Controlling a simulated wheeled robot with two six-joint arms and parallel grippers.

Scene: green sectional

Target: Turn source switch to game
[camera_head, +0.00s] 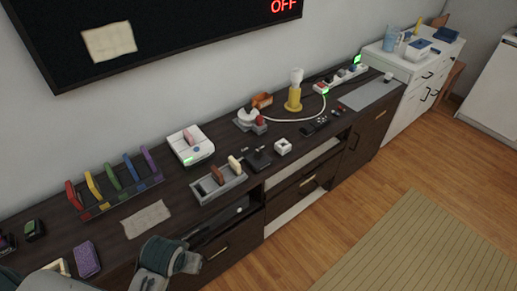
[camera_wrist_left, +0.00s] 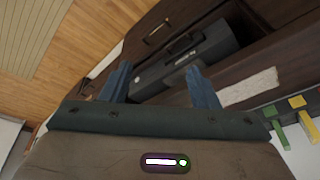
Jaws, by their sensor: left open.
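I cannot tell for sure which item is the source switch. A small black unit with upright levers (camera_head: 258,159) stands mid-console, its markings too small to read. A dark grey box-like device (camera_wrist_left: 185,58) sits in the console's open shelf in the left wrist view, beyond my fingers. My left gripper (camera_wrist_left: 159,85) is open and empty, its two blue fingers apart and pointing toward that device. In the head view my left wrist is at the bottom, by the console's front edge. The screen (camera_head: 180,30) on the wall reads OFF. My right gripper is not in view.
The dark console (camera_head: 110,240) carries coloured upright pieces (camera_head: 118,180), a cloth (camera_head: 146,218), a white device with a green light (camera_head: 191,146), a grey tray (camera_head: 232,185), a yellow lamp (camera_head: 294,95) and a power strip (camera_head: 340,79). Wooden floor (camera_head: 330,215) is clear in front.

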